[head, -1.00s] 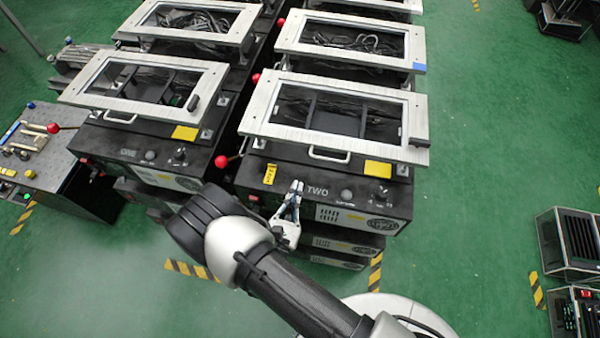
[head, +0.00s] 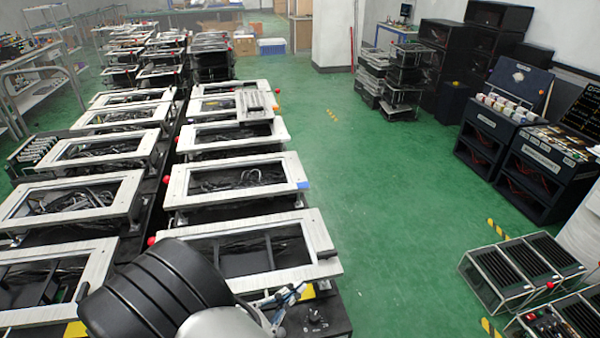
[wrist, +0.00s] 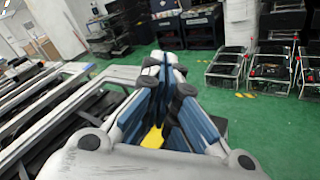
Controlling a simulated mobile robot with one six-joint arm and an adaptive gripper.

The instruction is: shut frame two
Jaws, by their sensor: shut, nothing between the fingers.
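Frame two (head: 322,240) is the pale rectangular frame at the front of the right-hand row in the head view. It lies nearly flat over its black cabinet (head: 322,318), with a gap below its right side; how far open it is I cannot tell. My gripper (head: 298,290) is in front of frame two's near edge, over the cabinet's front part. Whether it touches the frame is unclear. In the wrist view my gripper's fingers (wrist: 164,62) are closed together and empty. My arm hides the frame's near left corner in the head view.
Another pale frame (head: 112,262) stands left of frame two, across a narrow gap. More framed units (head: 298,168) run behind. Green floor (head: 390,240) is clear to the right, up to dark crates (head: 520,275). A yellow label (wrist: 152,138) shows below the fingers.

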